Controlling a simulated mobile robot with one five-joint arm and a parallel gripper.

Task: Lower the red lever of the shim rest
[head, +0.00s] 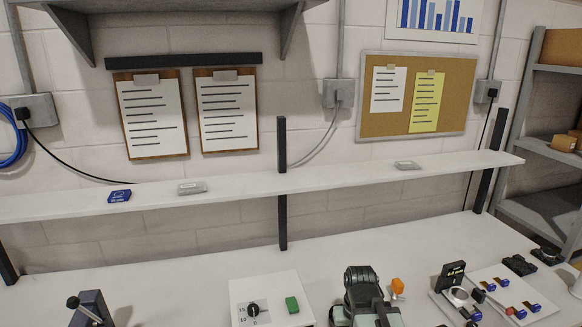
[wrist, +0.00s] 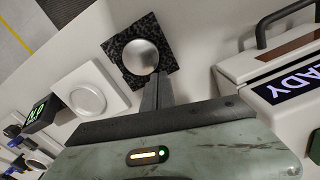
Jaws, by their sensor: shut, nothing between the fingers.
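A pale fixture plate (head: 520,290) lies at the lower right of the head view, with several small blue parts (head: 490,285) carrying red bits. The shim rest and its red lever are too small to pick out among them. In the wrist view, small blue parts (wrist: 13,131) show at the left edge, partly cut off. My gripper (wrist: 153,84) is shut and empty. Its dark fingers show just below a silver dome on a speckled black square (wrist: 125,50); I cannot tell whether they touch it. The blue parts are well to the left of the fingers there.
A black gauge with a lit readout (head: 453,273) stands by a round disc (head: 459,295) on the plate. A white box with a dial and green button (head: 265,300) is left of my arm. A device reading "READY" (wrist: 290,85) is right in the wrist view. A shelf (head: 340,178) spans behind.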

